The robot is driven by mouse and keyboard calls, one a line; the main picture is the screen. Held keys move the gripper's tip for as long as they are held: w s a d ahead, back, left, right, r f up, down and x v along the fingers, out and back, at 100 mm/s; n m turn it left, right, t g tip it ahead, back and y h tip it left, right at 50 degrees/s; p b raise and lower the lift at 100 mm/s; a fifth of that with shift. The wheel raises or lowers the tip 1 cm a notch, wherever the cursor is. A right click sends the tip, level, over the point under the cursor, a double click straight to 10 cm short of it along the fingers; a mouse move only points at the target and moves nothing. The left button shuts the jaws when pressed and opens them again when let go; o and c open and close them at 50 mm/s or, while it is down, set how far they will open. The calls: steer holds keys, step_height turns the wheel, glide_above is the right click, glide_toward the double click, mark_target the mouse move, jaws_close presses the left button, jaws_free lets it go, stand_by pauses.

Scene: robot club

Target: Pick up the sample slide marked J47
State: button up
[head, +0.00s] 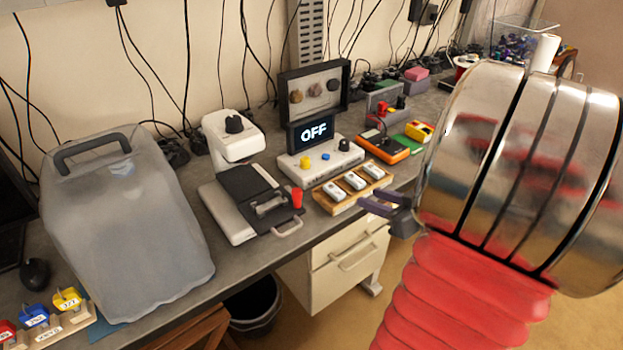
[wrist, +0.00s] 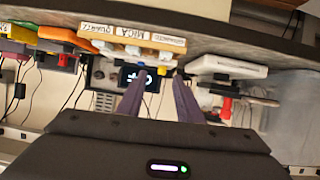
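Three white sample slides, left (head: 335,191), middle (head: 355,181) and right (head: 374,170), lie in a wooden rack (head: 345,208) near the table's front edge. Their small markings are too small to read, so I cannot tell which is J47. The rack (wrist: 118,34) also shows in the wrist view, which appears upside down; its front edge carries labels, two reading QUARTZ and MICA. My gripper (head: 366,199) is open and empty, just in front of the rack at the table's edge. Its two fingers are apart in the wrist view (wrist: 160,76).
Behind the rack stands a control box (head: 322,160) with a screen reading OFF. A dark hinged device (head: 252,200) with a red knob sits left, and an orange device (head: 383,147) right. A grey covered bulk (head: 130,230) fills the left. The floor in front is open.

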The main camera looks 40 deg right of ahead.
steer(key=shift+s+a+f, duration=0.1)
steer(key=shift+s+f, duration=0.05)
steer(key=shift+s, duration=0.1)
steer(key=shift+w+a, duration=0.1)
steer(key=shift+w, duration=0.05)
glide_toward(335, 190)
steer(key=shift+d+x, duration=0.1)
steer(key=shift+x, duration=0.7)
steer(key=shift+d+x, duration=0.15)
steer(key=shift+x, duration=0.65)
steer(key=shift+a+x, duration=0.1)
steer(key=shift+x, duration=1.2)
steer(key=shift+a+x, duration=0.15)
steer(key=shift+x, duration=1.1)
steer(key=shift+f, duration=0.1)
steer(key=shift+c, duration=0.5)
steer(key=c, duration=0.7)
